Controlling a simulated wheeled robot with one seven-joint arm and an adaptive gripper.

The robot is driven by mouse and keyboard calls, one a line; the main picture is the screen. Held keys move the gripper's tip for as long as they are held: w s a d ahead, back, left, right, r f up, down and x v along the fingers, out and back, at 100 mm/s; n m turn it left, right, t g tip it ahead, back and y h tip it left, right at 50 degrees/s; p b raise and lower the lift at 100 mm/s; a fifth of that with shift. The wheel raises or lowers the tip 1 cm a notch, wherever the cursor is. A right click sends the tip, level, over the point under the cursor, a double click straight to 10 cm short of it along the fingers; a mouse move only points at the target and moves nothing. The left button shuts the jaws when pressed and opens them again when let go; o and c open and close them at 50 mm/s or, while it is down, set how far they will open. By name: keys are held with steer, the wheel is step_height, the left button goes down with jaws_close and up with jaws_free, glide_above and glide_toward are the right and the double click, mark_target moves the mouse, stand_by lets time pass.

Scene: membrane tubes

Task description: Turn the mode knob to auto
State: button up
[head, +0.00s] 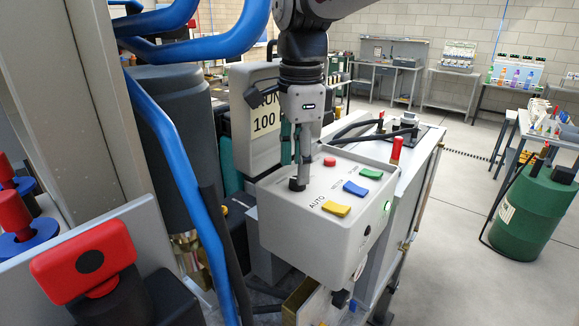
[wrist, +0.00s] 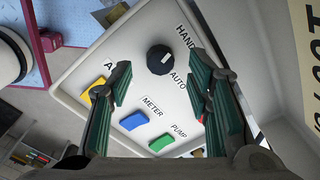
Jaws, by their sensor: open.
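The mode knob is a round black knob on top of a light grey control box (head: 285,215). In the wrist view the knob (wrist: 160,60) stands between my finger pads, with a short white mark on its right part. HAND is printed to its upper right and AUTO to its lower right. The mark seems to face right, between them; I cannot tell its exact setting. My gripper (head: 297,170) points down over the box, and in the wrist view its green-padded fingers (wrist: 162,80) are open, with a gap on both sides of the knob. A finger hides part of a label starting with A.
Yellow (head: 336,208), blue (head: 356,188) and green (head: 371,173) switches and a red button (head: 330,161) share the panel. Blue pipes (head: 180,160) and a red-handled part (head: 90,260) stand at left. Open floor and a green drum (head: 533,210) lie right.

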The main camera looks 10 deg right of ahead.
step_height(320, 180, up, 9)
steer(key=shift+s+r, duration=0.15)
steer(key=shift+s, duration=0.15)
